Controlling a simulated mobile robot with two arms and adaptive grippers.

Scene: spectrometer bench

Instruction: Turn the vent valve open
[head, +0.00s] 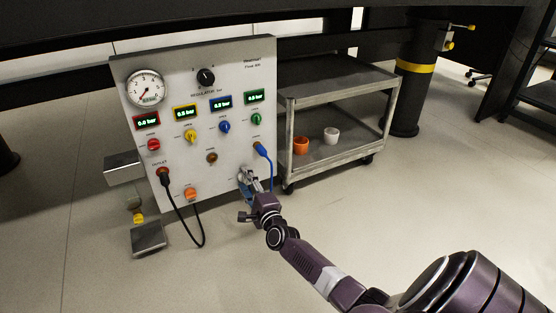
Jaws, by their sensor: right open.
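A light grey gas panel (226,134) stands upright left of centre in the head view. It carries red (153,144), yellow (190,135), blue (224,127) and green (256,118) valve knobs below small pressure displays. An orange knob (190,193) sits low on the panel. The labels are too small to tell which one is the vent valve. My right gripper (246,177) is open at the panel's lower right. It hides that part of the panel, and I cannot tell whether it touches anything there. My left gripper is not in view.
A blue hose (267,160) hangs from the panel close beside my right gripper. A black hose (183,217) loops from the outlet. A grey cart (335,149) with an orange cup (300,145) and a white cup (331,135) stands right of the panel. The front floor is clear.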

